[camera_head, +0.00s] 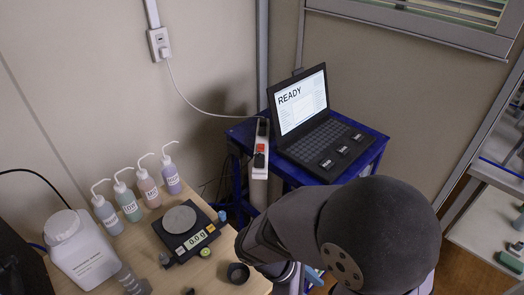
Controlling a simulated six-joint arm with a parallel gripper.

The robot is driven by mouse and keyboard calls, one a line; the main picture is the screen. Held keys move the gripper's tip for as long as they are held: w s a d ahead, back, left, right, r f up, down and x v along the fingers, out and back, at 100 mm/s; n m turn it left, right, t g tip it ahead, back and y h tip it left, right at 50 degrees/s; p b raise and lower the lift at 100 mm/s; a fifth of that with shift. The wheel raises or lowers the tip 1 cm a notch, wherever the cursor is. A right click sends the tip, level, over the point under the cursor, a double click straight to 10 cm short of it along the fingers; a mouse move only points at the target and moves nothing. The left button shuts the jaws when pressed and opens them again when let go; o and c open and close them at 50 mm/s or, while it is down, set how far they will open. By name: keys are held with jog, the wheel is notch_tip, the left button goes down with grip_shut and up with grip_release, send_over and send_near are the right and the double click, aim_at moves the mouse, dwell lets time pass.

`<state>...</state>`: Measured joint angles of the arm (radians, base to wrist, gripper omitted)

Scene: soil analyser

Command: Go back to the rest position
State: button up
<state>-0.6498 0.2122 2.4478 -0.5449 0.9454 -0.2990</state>
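My dark grey arm fills the lower right of the head view, in front of the blue stand and the right edge of the bench. Its large rounded joint is closest to the camera, and a link reaches left towards the bench edge. My gripper is not in view, so I cannot tell what it holds or where its fingertips are.
On the wooden bench (134,244) are a scale (187,232) reading 0.0 g, several wash bottles (130,205), a white jug (82,250) and a black ring (238,272). A laptop (318,125) showing READY sits on a blue stand (376,150). A power strip (260,150) hangs beside it.

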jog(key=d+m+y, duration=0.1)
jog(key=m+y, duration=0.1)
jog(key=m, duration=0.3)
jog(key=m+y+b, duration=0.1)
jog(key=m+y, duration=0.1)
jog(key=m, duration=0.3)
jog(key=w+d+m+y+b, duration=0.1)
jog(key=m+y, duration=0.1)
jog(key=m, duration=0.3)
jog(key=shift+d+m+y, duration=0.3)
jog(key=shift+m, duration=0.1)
